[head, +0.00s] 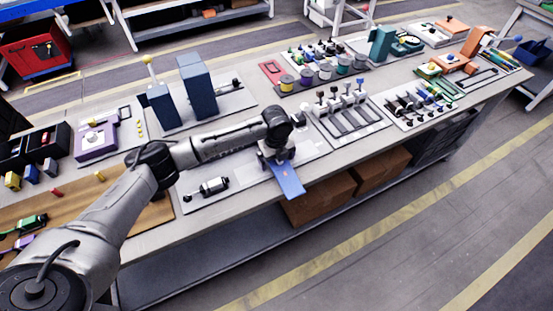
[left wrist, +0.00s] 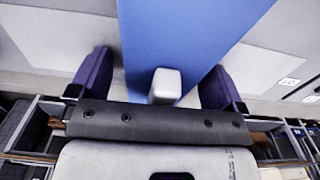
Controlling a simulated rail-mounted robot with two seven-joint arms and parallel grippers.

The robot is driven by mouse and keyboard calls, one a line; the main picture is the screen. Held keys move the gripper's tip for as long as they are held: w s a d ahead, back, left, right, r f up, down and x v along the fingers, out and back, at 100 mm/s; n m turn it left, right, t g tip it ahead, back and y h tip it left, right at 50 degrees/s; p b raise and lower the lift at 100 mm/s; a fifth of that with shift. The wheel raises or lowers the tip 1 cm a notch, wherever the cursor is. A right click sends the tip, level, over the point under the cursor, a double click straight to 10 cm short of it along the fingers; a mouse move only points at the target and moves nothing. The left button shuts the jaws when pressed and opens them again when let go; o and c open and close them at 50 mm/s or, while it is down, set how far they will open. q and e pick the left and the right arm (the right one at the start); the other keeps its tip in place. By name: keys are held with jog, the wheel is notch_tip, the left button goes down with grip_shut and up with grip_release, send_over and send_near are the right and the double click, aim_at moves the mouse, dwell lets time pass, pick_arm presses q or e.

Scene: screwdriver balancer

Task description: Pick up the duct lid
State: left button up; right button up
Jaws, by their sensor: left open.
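The duct lid (head: 287,180) appears to be the long flat blue piece under my left gripper, its near end sticking out past the table's front edge. In the left wrist view the blue lid (left wrist: 190,35) runs away from me, with a small pale block (left wrist: 165,84) on or at it between the fingers. My left gripper (head: 271,157) is over the lid with its fingers apart. In the left wrist view the gripper (left wrist: 156,78) has one dark purple finger on each side of the lid and block. I cannot tell whether they touch. The lid's far part is hidden by my arm in the head view.
A small grey-black device (head: 213,187) lies on a pale board left of the gripper. Blue upright boxes (head: 196,85) stand behind my arm. A rack of dark-topped parts (head: 345,103) is to the right. Cardboard boxes (head: 322,199) sit below the table's front edge.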

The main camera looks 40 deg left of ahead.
pick_arm(q)
jog(key=shift+c, duration=0.4)
jog(key=shift+c, duration=0.9)
jog(key=c, duration=0.9)
jog(key=shift+o, duration=0.2)
notch_tip(320, 180, up, 5)
jog(key=shift+w+r+p, duration=0.1)
jog(key=shift+p, duration=0.85)
jog(key=d+r+p, duration=0.2)
jog(key=d+r, duration=0.4)
jog(key=d, duration=0.5)
jog(key=shift+d, duration=0.35)
